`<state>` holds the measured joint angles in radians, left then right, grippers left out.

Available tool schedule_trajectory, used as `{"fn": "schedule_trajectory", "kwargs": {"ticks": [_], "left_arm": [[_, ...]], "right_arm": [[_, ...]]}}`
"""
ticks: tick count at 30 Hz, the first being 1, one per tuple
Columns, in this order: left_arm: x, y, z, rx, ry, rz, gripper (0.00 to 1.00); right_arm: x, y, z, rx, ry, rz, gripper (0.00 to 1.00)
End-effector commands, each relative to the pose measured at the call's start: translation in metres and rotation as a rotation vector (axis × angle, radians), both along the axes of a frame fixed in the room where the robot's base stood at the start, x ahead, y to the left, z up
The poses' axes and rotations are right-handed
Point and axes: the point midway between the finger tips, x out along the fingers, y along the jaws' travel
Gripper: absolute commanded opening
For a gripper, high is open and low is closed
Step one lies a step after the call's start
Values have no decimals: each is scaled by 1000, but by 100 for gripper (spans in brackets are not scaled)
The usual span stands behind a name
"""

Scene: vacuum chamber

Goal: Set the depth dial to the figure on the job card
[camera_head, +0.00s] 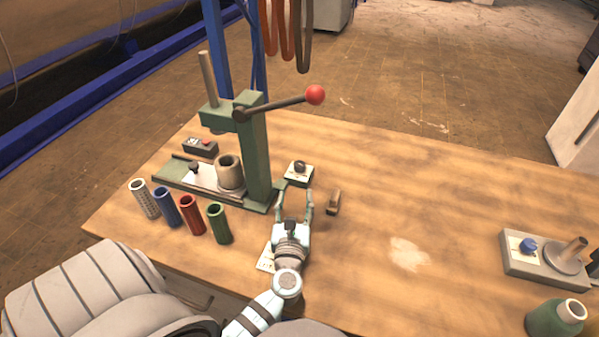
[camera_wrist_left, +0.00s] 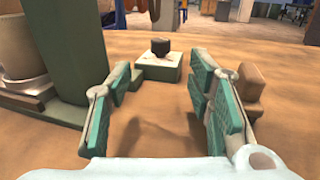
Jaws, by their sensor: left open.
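The depth dial (camera_head: 299,168) is a dark knob on a small pale-topped green box beside the press's foot. In the left wrist view the dial (camera_wrist_left: 160,47) stands straight ahead, beyond the fingers. My left gripper (camera_head: 294,196) is open and empty, low over the table, with its fingertips just short of the dial box. In the left wrist view the open gripper (camera_wrist_left: 158,90) has nothing between its teal pads. A white card (camera_head: 265,260), probably the job card, lies partly hidden under my left wrist; its figure cannot be read. My right gripper is not in view.
The green press (camera_head: 257,150) with a red-knobbed lever (camera_head: 314,95) stands left of the dial. Several coloured tubes (camera_head: 190,215) stand at front left. A small brown block (camera_head: 333,201) lies close right of the gripper. The middle right of the table is mostly clear.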

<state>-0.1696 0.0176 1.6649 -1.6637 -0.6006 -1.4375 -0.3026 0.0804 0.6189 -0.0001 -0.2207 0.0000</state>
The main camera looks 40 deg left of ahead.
Motion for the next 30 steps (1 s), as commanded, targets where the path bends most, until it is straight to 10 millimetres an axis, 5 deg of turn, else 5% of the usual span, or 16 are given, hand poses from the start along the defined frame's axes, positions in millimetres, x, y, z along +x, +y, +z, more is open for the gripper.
{"fn": "schedule_trajectory", "kwargs": {"ticks": [8, 21, 30], "left_arm": [[22, 15, -2, 3, -2, 0, 47], [100, 70, -4, 2, -1, 3, 47], [119, 83, -3, 0, 0, 3, 47]], "right_arm": [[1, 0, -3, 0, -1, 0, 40], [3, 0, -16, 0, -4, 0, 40], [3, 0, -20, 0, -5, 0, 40]]}}
